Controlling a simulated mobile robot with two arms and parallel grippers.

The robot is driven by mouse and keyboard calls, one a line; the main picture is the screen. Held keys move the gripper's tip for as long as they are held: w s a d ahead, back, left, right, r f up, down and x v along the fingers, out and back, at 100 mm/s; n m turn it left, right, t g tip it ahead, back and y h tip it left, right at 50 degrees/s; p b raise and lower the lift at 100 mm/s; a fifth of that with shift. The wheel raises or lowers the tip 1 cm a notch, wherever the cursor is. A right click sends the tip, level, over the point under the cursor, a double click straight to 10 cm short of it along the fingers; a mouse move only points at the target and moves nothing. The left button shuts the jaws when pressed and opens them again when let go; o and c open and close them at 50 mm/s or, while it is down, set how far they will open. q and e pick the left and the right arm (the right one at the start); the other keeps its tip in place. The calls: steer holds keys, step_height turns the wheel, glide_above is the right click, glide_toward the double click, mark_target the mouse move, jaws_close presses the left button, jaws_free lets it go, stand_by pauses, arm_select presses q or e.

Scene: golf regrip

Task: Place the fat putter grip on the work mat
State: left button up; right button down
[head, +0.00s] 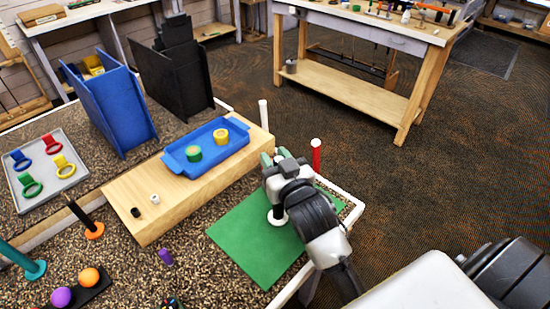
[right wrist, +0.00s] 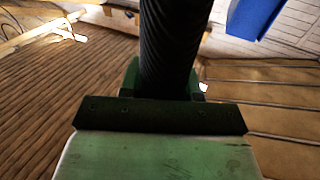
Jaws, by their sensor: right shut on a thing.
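My right gripper (head: 274,157) reaches in from the lower right over the green work mat (head: 245,245). Its green fingertips are shut on a thick black grip, which I take to be the fat putter grip. In the right wrist view the ribbed black shaft of the fat putter grip (right wrist: 168,45) stands between the fingers. In the head view its dark lower part and white round end (head: 277,218) show below the gripper, over the mat. Most of the grip is hidden behind the gripper. I cannot tell whether the white end touches the mat. My left gripper is not in view.
A wooden riser (head: 150,212) with a blue tray (head: 176,165) lies left of the mat. A red post (head: 316,155) and a white post (head: 263,115) stand near the gripper. A purple piece (head: 166,257) lies left of the mat. The mat's left part is bare.

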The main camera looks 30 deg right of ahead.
steer(key=c, duration=0.8)
jaws_free()
steer(key=shift+f, duration=0.1)
steer(key=shift+s+a+b, duration=0.2)
steer(key=shift+s, duration=2.8)
steer(key=shift+s+a+b, duration=0.15)
steer(key=shift+s, duration=2.85)
